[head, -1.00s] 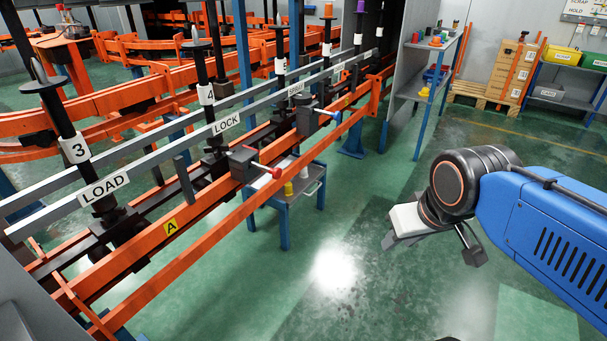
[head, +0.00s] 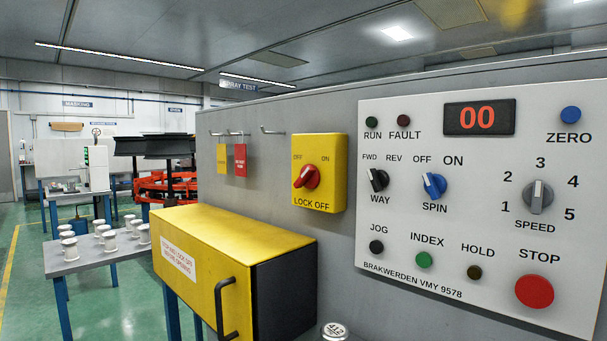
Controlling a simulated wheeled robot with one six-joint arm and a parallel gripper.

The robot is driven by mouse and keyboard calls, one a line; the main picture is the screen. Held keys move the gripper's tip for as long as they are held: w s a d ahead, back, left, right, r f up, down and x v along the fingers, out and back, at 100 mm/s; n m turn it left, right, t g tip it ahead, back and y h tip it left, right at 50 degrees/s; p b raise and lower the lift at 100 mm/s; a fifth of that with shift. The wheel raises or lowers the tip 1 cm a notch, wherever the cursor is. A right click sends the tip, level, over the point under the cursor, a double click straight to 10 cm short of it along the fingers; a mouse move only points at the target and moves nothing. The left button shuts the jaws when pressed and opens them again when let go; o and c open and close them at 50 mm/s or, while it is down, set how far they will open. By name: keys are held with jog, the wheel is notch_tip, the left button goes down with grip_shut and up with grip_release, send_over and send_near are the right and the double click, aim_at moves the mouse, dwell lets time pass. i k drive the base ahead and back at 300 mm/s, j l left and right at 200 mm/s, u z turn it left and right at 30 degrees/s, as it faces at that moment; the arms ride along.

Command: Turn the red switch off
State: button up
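The red switch (head: 306,177) is a rotary knob on a yellow box (head: 333,185) marked LOCK OFF, fixed to a grey panel wall. OFF is printed at its upper left and ON at its upper right. The knob's grip looks slanted from lower left to upper right, its upper end toward ON, though it is small. My gripper is not in view, and nothing covers the switch.
A white control panel (head: 470,277) with knobs and buttons is right of the switch. A yellow cabinet (head: 225,235) with a black handle (head: 228,308) juts out below left. A table (head: 90,257) with white spools stands at left. Green floor is open at far left.

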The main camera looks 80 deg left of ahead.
aim_at(309, 177)
jog(key=u, duration=2.6)
jog(key=k+l+z, duration=0.25)
jog(key=l+z, duration=0.3)
jog(key=l, duration=0.2)
jog(key=k, duration=0.05)
